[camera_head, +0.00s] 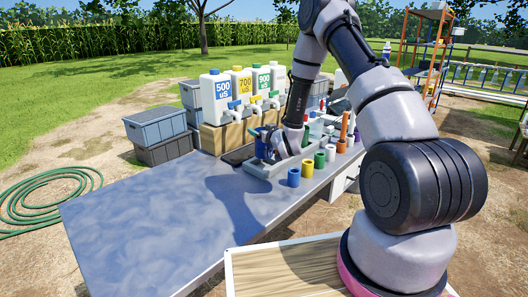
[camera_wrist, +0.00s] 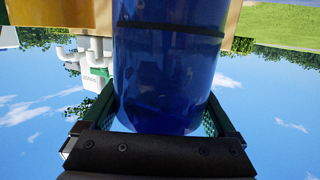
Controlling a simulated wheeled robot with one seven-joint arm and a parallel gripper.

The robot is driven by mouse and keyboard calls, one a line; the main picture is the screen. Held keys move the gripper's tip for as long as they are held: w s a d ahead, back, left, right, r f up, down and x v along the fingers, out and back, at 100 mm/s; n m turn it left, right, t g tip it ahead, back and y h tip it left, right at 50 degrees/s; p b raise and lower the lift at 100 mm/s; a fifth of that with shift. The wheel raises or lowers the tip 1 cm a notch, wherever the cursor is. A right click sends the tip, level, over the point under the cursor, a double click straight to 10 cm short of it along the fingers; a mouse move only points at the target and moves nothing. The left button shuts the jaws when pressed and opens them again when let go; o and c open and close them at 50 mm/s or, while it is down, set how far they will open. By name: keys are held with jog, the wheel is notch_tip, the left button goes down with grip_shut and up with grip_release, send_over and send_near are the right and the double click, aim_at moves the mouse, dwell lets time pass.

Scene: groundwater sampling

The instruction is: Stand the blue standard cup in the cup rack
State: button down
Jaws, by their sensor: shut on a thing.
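My gripper (camera_head: 268,145) is at the back half of the bench, in front of the jugs. It is shut on a blue cup (camera_head: 260,150), mostly hidden behind the gripper. In the wrist view the blue cup (camera_wrist: 168,65) fills the upper middle as a large glossy cylinder with a dark band. The gripper (camera_wrist: 165,115) has a green-padded finger on each side of it. A long grey rack (camera_head: 262,171) lies on the bench just below and to the right of the gripper. Whether the cup touches the rack is hidden.
Blue (camera_head: 293,178), yellow (camera_head: 307,168) and green (camera_head: 319,160) containers line the front edge beside the rack. White jugs marked 500 (camera_head: 215,98), 700 and 900 stand behind on a wooden stand. The left bench top (camera_head: 150,220) is clear. Grey crates (camera_head: 157,127) stand beyond it.

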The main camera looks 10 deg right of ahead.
aim_at(261, 143)
jog(key=shift+f, duration=2.95)
jog(key=shift+f, duration=0.1)
grip_release()
